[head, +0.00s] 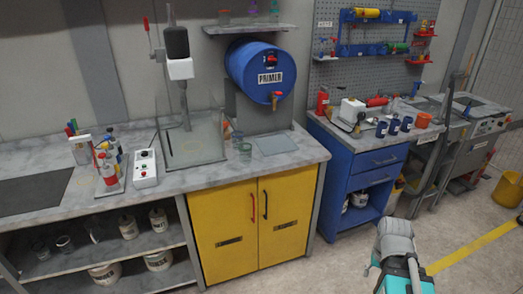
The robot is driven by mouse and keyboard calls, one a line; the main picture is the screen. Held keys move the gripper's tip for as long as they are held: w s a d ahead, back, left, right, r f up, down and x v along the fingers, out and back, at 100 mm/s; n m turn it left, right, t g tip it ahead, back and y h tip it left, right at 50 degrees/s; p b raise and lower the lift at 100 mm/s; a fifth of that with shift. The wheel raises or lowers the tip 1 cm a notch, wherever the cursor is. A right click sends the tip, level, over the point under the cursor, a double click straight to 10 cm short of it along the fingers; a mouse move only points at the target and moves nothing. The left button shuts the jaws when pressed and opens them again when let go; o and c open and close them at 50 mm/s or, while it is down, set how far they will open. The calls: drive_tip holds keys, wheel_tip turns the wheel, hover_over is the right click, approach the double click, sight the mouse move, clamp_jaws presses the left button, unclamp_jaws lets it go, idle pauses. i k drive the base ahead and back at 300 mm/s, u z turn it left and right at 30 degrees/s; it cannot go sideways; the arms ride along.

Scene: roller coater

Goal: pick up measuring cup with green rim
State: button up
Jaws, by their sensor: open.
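Small clear cups stand on the grey counter below the blue primer drum. One cup with a greenish rim (245,148) stands between the clear-walled stand and the flat grey plate. Part of my arm (397,255), grey and teal, shows at the lower right, well apart from the cups and in front of the blue cabinet. My gripper's fingers cannot be made out.
The blue primer drum (262,72) with its tap overhangs the cups. A clear-walled stand (190,145) is to their left, a grey plate (276,145) to their right. A shelf (250,29) holds coloured-rim items above. Yellow cabinet doors (252,215) face open floor.

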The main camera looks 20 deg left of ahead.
sight(245, 154)
drive_tip(key=i, duration=0.5)
drive_tip(key=u, duration=0.5)
drive_tip(key=i, duration=0.8)
drive_tip(key=u, duration=0.75)
